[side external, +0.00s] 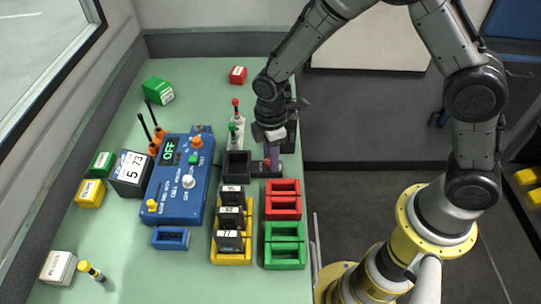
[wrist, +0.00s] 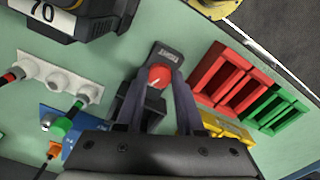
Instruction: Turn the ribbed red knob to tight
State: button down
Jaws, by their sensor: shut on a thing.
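The red knob (wrist: 159,76) sits on a small black block (wrist: 168,54) with a white label on its sloped face that seems to read TIGHT. A short white line shows on the knob's face, slanted, pointing away from the label as far as I can tell. My gripper (wrist: 159,82) is shut on the knob, one dark finger on each side. In the side view my gripper (side external: 272,158) points down at the black block (side external: 262,171) near the table's right edge, and mostly hides the knob. The knob's ribs are too small to make out.
Red trays (side external: 283,187) and green trays (side external: 285,260) stand just in front. A black open box (side external: 237,164) is close on the left. A white plate (wrist: 60,72) with coloured connectors lies nearby. The blue control box (side external: 178,190) reads OFF.

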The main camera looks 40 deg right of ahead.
jog(key=m, duration=0.3)
jog(key=shift+m, duration=0.3)
jog(key=m, duration=0.4)
jog(key=shift+m, duration=0.3)
jog(key=m, duration=0.7)
jog(key=shift+r, duration=0.1)
jog(key=m, duration=0.8)
jog(key=shift+w, duration=0.1)
jog(key=m, duration=0.4)
jog(key=shift+m, duration=1.9)
